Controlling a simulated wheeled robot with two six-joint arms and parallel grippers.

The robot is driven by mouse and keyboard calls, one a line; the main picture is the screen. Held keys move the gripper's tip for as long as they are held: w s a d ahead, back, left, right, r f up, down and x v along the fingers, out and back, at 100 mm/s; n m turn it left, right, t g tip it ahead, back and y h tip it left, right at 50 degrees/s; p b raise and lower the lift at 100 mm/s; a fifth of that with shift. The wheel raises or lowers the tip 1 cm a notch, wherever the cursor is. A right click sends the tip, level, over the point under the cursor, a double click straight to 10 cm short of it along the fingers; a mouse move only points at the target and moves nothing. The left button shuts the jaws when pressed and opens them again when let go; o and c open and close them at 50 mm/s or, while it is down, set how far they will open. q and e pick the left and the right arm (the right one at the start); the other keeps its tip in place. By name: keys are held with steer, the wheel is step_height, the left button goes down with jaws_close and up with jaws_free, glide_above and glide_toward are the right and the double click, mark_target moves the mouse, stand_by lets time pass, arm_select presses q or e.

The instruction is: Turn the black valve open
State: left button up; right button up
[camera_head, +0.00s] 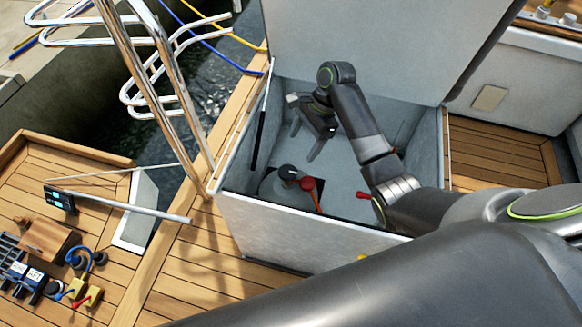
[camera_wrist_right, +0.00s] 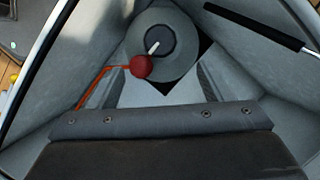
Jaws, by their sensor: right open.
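The black valve (camera_head: 287,172) is a round dark knob on a grey disc low inside an open locker. In the right wrist view the valve (camera_wrist_right: 161,41) has a pale pointer line across its top. A red ball (camera_head: 307,183) sits beside the knob, and in the wrist view the red ball (camera_wrist_right: 141,67) overlaps the disc's edge with an orange-red rod running left. My right gripper (camera_head: 301,148) is inside the locker, open and empty, just beyond and above the valve, apart from it. My left gripper is not in view.
The locker's pale front wall (camera_head: 300,228) and raised lid (camera_head: 360,45) enclose my right arm. A dark strut (camera_head: 259,140) stands along its left side. A second red handle (camera_head: 364,196) is near the front rim. Steel rails (camera_head: 150,70) stand left; blocks and cables lie lower left.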

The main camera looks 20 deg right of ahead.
mark_target(289, 171)
steer(key=b+x, duration=0.2)
steer(key=x, duration=0.6)
steer(key=shift+a+f, duration=0.1)
steer(key=shift+f, duration=0.15)
arm_select(q)
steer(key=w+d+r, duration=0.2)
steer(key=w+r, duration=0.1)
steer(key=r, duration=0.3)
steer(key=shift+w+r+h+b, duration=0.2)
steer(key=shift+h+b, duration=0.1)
steer(key=shift+b, duration=0.05)
arm_select(e)
steer(key=shift+x, duration=0.85)
steer(key=c, duration=0.9)
